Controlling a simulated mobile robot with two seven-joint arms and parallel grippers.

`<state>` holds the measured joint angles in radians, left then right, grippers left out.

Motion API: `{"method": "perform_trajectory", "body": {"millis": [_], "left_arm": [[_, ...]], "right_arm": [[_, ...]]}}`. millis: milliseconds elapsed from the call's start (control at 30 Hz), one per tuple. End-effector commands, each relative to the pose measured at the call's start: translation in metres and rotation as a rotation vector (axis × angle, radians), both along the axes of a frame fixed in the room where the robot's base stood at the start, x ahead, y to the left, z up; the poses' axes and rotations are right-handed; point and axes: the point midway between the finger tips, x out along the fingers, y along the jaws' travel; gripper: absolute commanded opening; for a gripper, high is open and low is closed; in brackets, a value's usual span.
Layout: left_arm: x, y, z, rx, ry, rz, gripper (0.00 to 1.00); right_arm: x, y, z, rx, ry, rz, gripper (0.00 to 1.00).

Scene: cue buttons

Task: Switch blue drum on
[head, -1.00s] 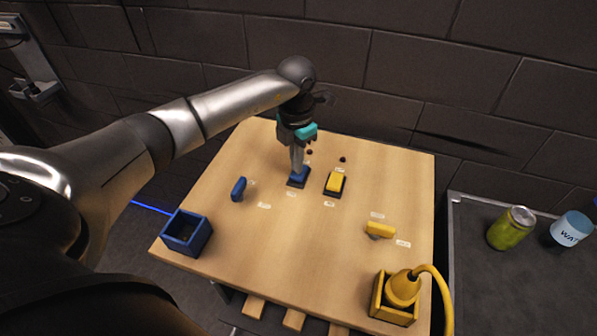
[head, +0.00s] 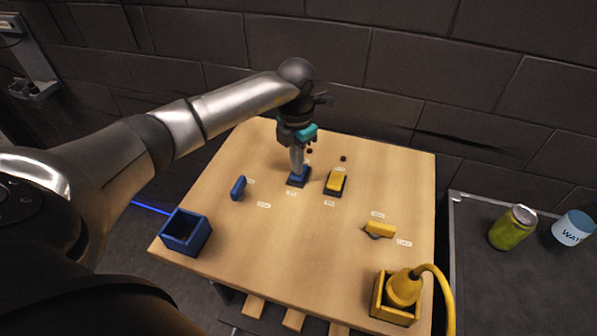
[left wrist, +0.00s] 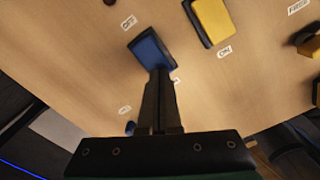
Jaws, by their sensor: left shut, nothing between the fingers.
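A blue rocker switch (head: 298,181) on a dark base stands on the wooden table, and it also shows in the left wrist view (left wrist: 150,50). A label reading OFF (left wrist: 129,22) lies by its far end; the label by its near end is mostly hidden by my fingers. My left gripper (head: 298,169) is shut and empty, pointing down with its fingertips at the near part of the blue rocker. They look touching or very close; I cannot tell which. A small dark lamp (head: 310,151) sits behind the rocker. No right gripper is in view.
A yellow rocker (head: 337,182) stands just right of the blue one. A blue lever (head: 238,187) and a blue box (head: 187,232) are at left. A yellow lever (head: 380,229) and a yellow box (head: 390,307) with a corded yellow thing are at right.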

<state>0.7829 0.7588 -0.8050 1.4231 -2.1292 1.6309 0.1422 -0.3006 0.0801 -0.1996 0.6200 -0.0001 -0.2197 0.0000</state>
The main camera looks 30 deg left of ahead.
Motion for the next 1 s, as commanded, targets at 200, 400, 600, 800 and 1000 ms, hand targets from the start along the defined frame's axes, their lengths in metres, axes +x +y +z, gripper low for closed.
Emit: {"method": "perform_trajectory", "body": {"millis": [200,400,600,800,1000], "left_arm": [[0.0,0.0,-0.004,0.0,0.0,0.0,0.0],[0.0,0.0,-0.007,0.0,0.0,0.0,0.0],[0.0,0.0,-0.01,0.0,0.0,0.001,0.0],[0.0,0.0,-0.013,0.0,0.0,0.001,0.0],[0.0,0.0,-0.01,0.001,-0.001,0.0,0.0]], "right_arm": [[0.0,0.0,-0.003,0.0,-0.001,0.0,0.82],[0.001,0.0,-0.005,0.0,-0.001,0.0,0.82],[0.001,0.0,-0.008,0.0,-0.001,0.0,0.82],[0.001,0.001,-0.01,0.0,-0.001,0.0,0.82],[0.001,0.001,-0.007,0.0,-0.001,0.0,0.82]]}}
